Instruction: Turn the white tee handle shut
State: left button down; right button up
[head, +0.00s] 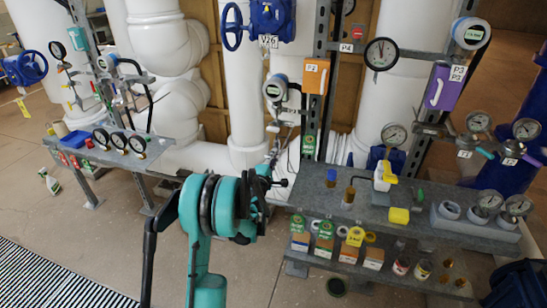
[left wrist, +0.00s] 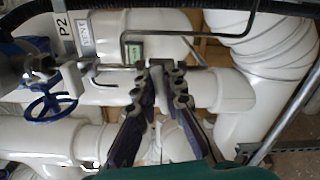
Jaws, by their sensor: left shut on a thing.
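My left gripper (head: 277,180) reaches in from the lower left, in front of the tubing beside the white vertical pipe (head: 243,90). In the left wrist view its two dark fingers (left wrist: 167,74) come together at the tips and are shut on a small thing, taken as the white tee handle. The handle is mostly hidden by the fingertips, and its angle cannot be made out against the white pipes. My right gripper is in neither view.
A bent metal rod (left wrist: 155,36) passes just above the fingertips. A blue handwheel (left wrist: 52,106) is to their left. In the head view, a grey bench (head: 330,200) with bottles and gauges stands close right. Open floor (head: 95,230) lies at left.

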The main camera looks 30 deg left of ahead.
pick_arm(q)
jog(key=shift+f+m, duration=0.1)
jog(key=shift+m, duration=1.4)
jog(key=c, duration=1.6)
grip_release()
jog(key=v, duration=1.2)
jog(key=shift+f, duration=0.1)
